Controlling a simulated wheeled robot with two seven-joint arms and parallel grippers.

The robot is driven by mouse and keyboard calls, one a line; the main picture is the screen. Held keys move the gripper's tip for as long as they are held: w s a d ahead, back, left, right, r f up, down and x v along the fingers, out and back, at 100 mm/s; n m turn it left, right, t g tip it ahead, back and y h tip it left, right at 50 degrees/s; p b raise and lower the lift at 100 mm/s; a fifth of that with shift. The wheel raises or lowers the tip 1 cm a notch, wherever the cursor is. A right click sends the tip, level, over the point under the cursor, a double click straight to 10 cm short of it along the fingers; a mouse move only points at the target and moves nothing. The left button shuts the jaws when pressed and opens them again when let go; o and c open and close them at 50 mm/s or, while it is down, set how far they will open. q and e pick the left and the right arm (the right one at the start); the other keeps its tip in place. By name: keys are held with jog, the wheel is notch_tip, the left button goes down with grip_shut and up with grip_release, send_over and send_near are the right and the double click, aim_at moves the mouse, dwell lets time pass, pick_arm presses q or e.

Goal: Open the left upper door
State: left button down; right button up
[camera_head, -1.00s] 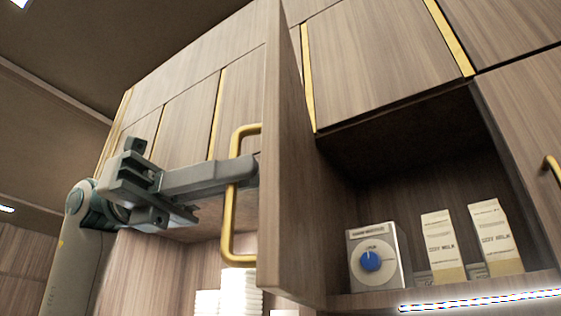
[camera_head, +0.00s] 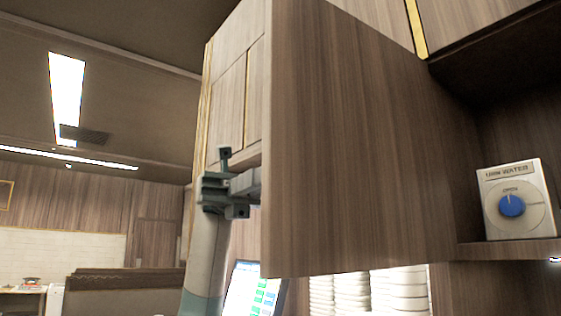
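The left upper door (camera_head: 350,150) is a wooden cabinet door. It stands swung open, and its inner face is turned toward me. My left gripper (camera_head: 250,187) is at the door's outer side near its left edge. Its fingertips and the door's handle are hidden behind the door, so I cannot tell whether it grips the handle. The open cabinet (camera_head: 500,130) shows at the right. My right gripper is not in view.
A white box with a blue dial (camera_head: 517,200) stands on the cabinet shelf (camera_head: 510,250). Stacks of white dishes (camera_head: 400,290) and a lit screen (camera_head: 252,290) show below the door. The room at the left is open, with a counter (camera_head: 22,290) far back.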

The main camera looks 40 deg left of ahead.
pick_arm(q)
jog(key=shift+a, duration=0.1)
jog(key=c, duration=2.1)
grip_release()
jog(key=shift+p+v, duration=3.95)
jog(key=shift+v, duration=4.75)
jog(key=shift+r, duration=0.1)
